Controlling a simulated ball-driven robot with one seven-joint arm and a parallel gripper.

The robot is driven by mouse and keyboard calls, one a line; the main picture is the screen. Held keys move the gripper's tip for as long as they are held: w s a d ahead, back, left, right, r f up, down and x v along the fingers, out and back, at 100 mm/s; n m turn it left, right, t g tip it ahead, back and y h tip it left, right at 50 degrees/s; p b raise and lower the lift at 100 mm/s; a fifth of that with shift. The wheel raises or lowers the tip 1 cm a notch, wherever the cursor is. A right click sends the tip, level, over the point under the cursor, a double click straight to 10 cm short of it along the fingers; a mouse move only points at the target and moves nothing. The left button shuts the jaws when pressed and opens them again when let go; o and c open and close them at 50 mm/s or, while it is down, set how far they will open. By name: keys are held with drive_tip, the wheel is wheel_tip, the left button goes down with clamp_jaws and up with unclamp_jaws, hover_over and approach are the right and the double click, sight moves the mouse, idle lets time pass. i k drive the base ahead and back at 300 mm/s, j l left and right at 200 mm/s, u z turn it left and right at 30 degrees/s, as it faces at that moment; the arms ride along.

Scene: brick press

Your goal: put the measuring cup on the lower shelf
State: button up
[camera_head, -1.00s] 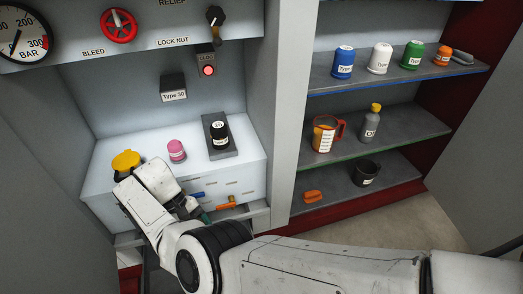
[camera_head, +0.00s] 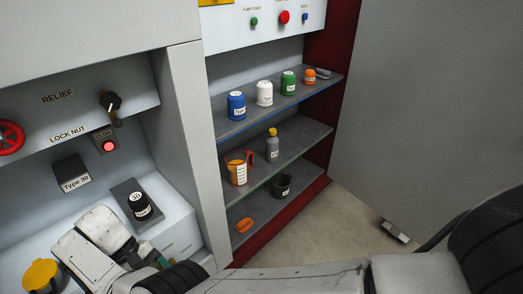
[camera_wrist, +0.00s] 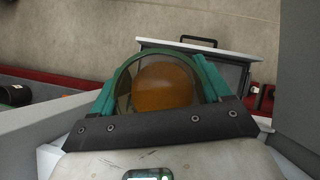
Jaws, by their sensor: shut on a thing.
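My gripper (camera_wrist: 160,92) is shut on a round, see-through cup (camera_wrist: 126,84) with an amber-brown inside (camera_wrist: 165,84). The wrist view looks down into it between the teal fingers, and no markings show. In the head view my gripper (camera_head: 158,261) is mostly hidden by my arm at the lower left, and the held cup does not show. The shelf unit has three levels. A cup with orange contents, a scale label and a red handle (camera_head: 236,166) stands on the middle shelf (camera_head: 301,138). The bottom shelf (camera_head: 262,212) holds a black mug (camera_head: 281,185) and an orange thing (camera_head: 244,225).
A grey bottle with a yellow cap (camera_head: 272,147) stands on the middle shelf. Several jars, including a blue one (camera_head: 236,106), line the top shelf. A grey panel (camera_head: 186,130) divides the shelves from the press. An open drawer (camera_wrist: 225,66) shows below the held cup.

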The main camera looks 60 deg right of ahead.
sight(296, 142)
drive_tip(key=k+l+z, duration=0.1)
drive_tip(key=z, duration=0.15)
drive_tip(key=k+l+z, duration=0.3)
drive_tip(key=i+z, duration=0.15)
drive_tip(key=z, duration=0.2)
drive_tip(key=i+j+z, duration=0.1)
drive_tip(key=z, duration=0.3)
